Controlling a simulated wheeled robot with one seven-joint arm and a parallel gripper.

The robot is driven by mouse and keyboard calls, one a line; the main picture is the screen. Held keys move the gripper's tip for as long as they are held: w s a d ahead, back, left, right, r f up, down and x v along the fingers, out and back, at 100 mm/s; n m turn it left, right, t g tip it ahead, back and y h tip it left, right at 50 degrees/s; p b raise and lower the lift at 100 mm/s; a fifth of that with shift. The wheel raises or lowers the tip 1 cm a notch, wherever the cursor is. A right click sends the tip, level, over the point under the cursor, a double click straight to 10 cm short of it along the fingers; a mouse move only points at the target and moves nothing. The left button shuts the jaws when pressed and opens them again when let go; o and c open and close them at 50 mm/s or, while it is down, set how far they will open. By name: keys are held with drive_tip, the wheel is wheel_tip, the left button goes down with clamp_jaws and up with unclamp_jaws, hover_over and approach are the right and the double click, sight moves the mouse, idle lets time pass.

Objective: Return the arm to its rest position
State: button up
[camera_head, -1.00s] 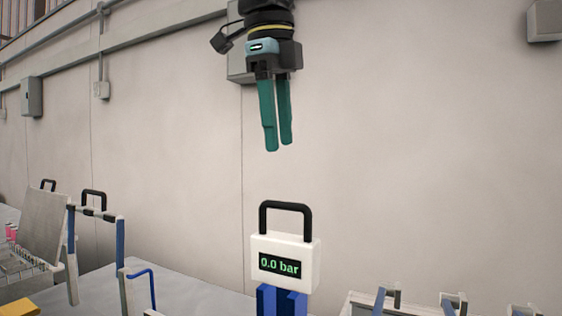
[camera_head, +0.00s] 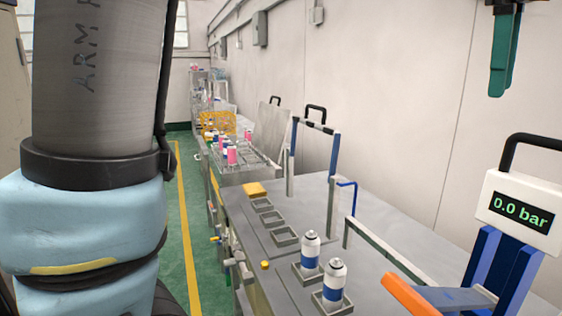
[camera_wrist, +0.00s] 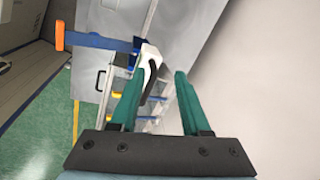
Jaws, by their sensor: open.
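My gripper (camera_head: 503,55) hangs at the upper right of the head view, in the air in front of the wall. The station shows in the wrist view (camera_wrist: 110,42) as a blue bar with an orange handle, beyond the fingers.
Two white-and-blue cans (camera_head: 310,250) (camera_head: 334,285) stand upright in square holders on the grey bench (camera_head: 385,225). Several other holders (camera_head: 284,236) are empty. A blue-and-white frame (camera_head: 333,170) rises behind them. A rack (camera_head: 245,172) holds pink and blue cans farther back. Green floor (camera_head: 205,240) lies left.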

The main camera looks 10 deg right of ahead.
drive_tip(key=w+a+f+n, duration=0.8)
drive_tip(key=w+f, duration=0.4)
drive_tip(key=w, duration=0.2)
drive_tip(key=w+a+f+n+y, duration=0.1)
drive_tip(key=w+a+f+n, duration=0.3)
drive_tip(key=a, duration=0.3)
drive_tip(key=w+a+f+n, duration=0.3)
drive_tip(key=a+f+n, duration=0.2)
drive_tip(key=a+f, duration=0.15)
drive_tip(key=s+a+f+n, duration=0.2)
drive_tip(key=a+f+n, duration=0.3)
drive_tip(key=a, duration=0.5)
drive_tip(key=s+a+f+n, duration=0.2)
drive_tip(key=a+f+n, duration=0.4)
drive_tip(key=a, duration=0.3)
drive_tip(key=shift+s+a+n+t+y, duration=0.3)
drive_tip(key=shift+s+a+t+y, duration=0.05)
drive_tip(key=shift+s+t+y, duration=0.05)
